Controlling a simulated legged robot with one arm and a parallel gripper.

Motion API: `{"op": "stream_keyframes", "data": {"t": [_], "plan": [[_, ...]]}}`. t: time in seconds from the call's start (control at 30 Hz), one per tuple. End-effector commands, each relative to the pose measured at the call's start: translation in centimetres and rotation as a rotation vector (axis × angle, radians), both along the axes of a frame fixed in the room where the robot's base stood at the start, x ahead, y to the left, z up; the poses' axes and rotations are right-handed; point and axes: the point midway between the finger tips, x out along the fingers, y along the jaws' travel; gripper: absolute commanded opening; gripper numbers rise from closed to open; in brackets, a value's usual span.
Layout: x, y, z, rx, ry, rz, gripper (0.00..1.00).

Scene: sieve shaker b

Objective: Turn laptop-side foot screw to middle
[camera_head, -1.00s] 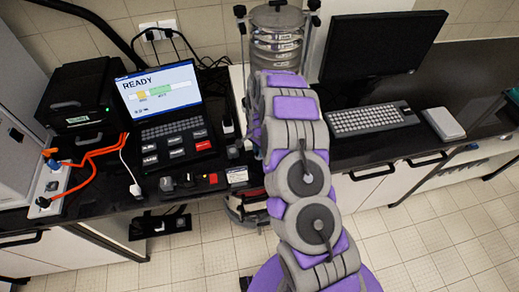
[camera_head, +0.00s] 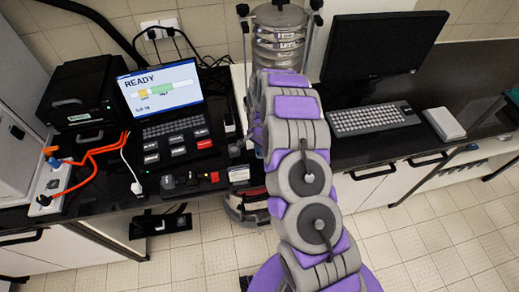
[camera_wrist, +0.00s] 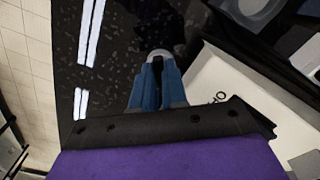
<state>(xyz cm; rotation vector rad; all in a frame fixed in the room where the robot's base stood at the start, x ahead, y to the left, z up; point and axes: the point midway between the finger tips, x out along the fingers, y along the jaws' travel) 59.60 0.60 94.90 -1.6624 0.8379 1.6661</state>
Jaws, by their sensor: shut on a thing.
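In the wrist view, my gripper (camera_wrist: 158,72) has its two blue fingers close together around a small grey rounded piece, which looks like the foot screw (camera_wrist: 160,53). Its lower part is hidden between the fingers. A glossy black worktop (camera_wrist: 118,60) lies below. In the head view, the sieve shaker (camera_head: 278,30) stands behind my arm, with its stacked sieves showing at the top and its lower part hidden. The laptop (camera_head: 160,88) is left of it, open, showing READY and a bar with yellow and green parts. My gripper is hidden behind my arm in that view.
A monitor (camera_head: 382,45), a keyboard (camera_head: 370,119) and a pale flat box (camera_head: 444,123) are on the right. A black printer-like box (camera_head: 80,92) and orange cables (camera_head: 92,153) are on the left.

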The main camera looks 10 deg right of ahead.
Motion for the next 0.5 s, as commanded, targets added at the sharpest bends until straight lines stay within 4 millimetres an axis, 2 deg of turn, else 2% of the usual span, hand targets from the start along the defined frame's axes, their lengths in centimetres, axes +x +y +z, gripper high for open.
{"op": "stream_keyframes", "data": {"t": [0.5], "plan": [[0.51, -0.13, 0.13, -0.002, -0.013, 0.418, 0.00]]}}
